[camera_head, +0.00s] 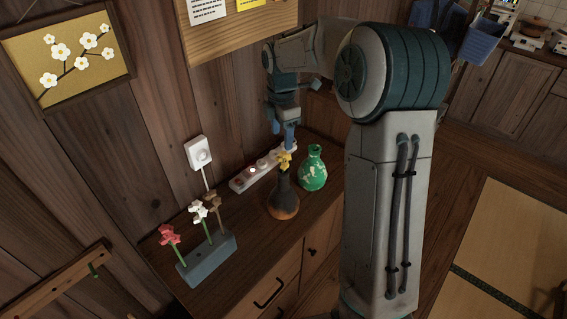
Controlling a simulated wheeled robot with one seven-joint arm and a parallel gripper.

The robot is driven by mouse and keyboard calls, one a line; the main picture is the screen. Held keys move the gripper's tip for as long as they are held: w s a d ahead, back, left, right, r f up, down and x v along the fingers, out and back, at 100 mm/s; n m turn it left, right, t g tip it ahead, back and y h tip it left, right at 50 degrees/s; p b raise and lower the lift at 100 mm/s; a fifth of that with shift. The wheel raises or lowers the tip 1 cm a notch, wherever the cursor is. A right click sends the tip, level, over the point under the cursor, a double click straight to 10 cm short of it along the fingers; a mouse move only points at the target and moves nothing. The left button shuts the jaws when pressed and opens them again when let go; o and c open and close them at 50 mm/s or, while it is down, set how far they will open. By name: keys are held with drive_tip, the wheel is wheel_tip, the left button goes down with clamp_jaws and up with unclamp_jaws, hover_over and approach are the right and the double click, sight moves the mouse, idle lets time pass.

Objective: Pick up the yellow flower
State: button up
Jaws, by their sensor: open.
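The yellow flower (284,159) stands in the mouth of a dark brown and orange vase (284,199) on the wooden cabinet top. My gripper (283,135) points down just above the flower, its blue fingers close to the petals. The fingers are small in this view and the gap between them is hard to make out. The gripper is open, and I cannot tell whether a finger touches the flower. The flower's stem is hidden inside the vase.
A green patterned vase (313,168) stands right of the brown one. A white power strip (252,177) lies behind them. A grey holder (208,262) with red, white and brown flowers is at the front left. The wooden wall (150,130) borders the cabinet.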

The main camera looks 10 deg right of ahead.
sight(283, 151)
wheel_tip(283, 151, down, 9)
drive_tip(key=shift+s+d+f+p, duration=0.1)
drive_tip(key=shift+s+f+p, duration=0.05)
drive_tip(key=shift+p, duration=0.6)
drive_tip(key=c, duration=1)
